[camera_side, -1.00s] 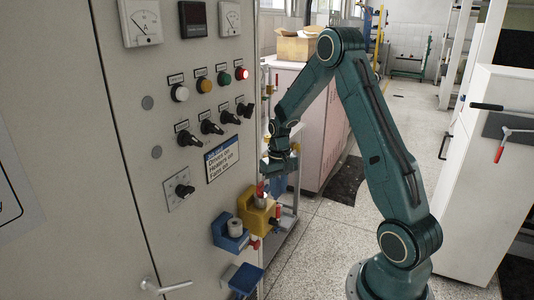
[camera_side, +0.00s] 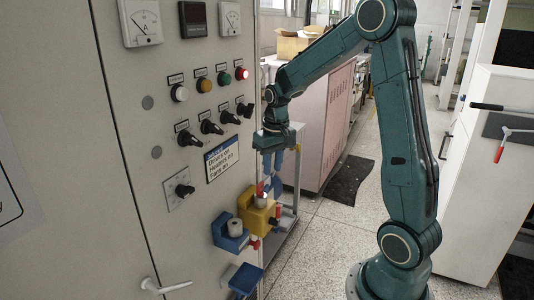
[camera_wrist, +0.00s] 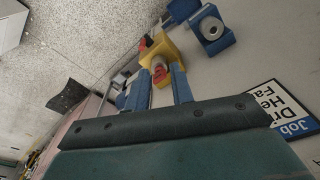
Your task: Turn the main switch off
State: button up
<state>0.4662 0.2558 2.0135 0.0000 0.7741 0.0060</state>
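A black rotary knob on a square plate (camera_side: 182,191) sits low on the grey cabinet front, left of a sign. Its label is too small to read, so I cannot tell for sure that it is the main switch. My gripper (camera_side: 272,166) points down, right of the sign and above a yellow holder (camera_side: 256,216). In the wrist view my gripper (camera_wrist: 160,72) has its two blue fingers apart with nothing held between them. The yellow holder (camera_wrist: 158,52), with a red part in it, shows beyond the fingertips.
Several black knobs (camera_side: 211,127) and lamps (camera_side: 202,84) sit higher on the cabinet. The sign (camera_side: 222,158) reads "Job", "Drives on", "Heaters on". Blue holders (camera_side: 230,234) stick out beside the yellow one. A door handle (camera_side: 166,287) is at the bottom.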

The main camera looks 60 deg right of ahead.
jog(key=s+a+r+n, duration=0.1)
jog(key=s+a+r, duration=0.1)
jog(key=a+r, duration=0.2)
jog(key=shift+a+r+t, duration=0.3)
jog(key=shift+a+t, duration=0.05)
jog(key=shift+t, duration=0.05)
jog(key=shift+f, duration=0.1)
grip_shut()
jog(key=w+f+n+g+h, duration=0.2)
jog(key=w+f, duration=0.3)
jog(key=f, duration=0.8)
jog(key=shift+d+f+g+h, duration=0.3)
jog(key=shift+f+h, duration=0.1)
jog(key=shift+h, duration=0.4)
